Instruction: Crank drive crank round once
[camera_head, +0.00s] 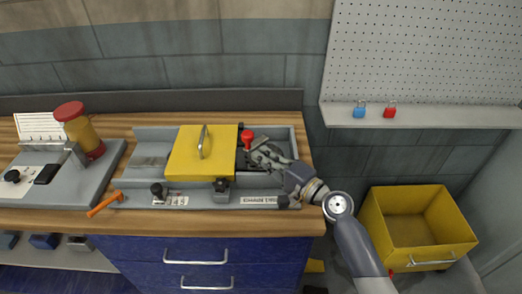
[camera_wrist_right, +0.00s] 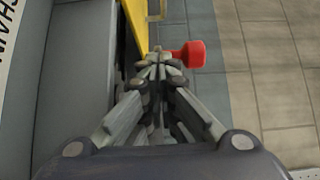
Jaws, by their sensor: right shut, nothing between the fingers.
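The drive crank's red knob (camera_head: 247,136) stands at the right side of the yellow cover (camera_head: 190,155) on the grey machine bed. The red knob also shows in the right wrist view (camera_wrist_right: 188,54), just beyond the fingertips. My right gripper (camera_head: 257,148) is shut and empty, its fingertips close to the knob. In the right wrist view the shut fingers (camera_wrist_right: 160,62) overlap the knob's stem; I cannot tell whether they touch it. The crank's arm is mostly hidden behind the gripper. My left gripper is not in view.
An orange-handled tool (camera_head: 103,205) lies at the bench's front edge. A grey unit with a red-topped yellow cylinder (camera_head: 78,130) stands at left. Two padlocks, blue (camera_head: 359,110) and red (camera_head: 389,110), sit on the pegboard ledge. A yellow bin (camera_head: 412,220) stands at right.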

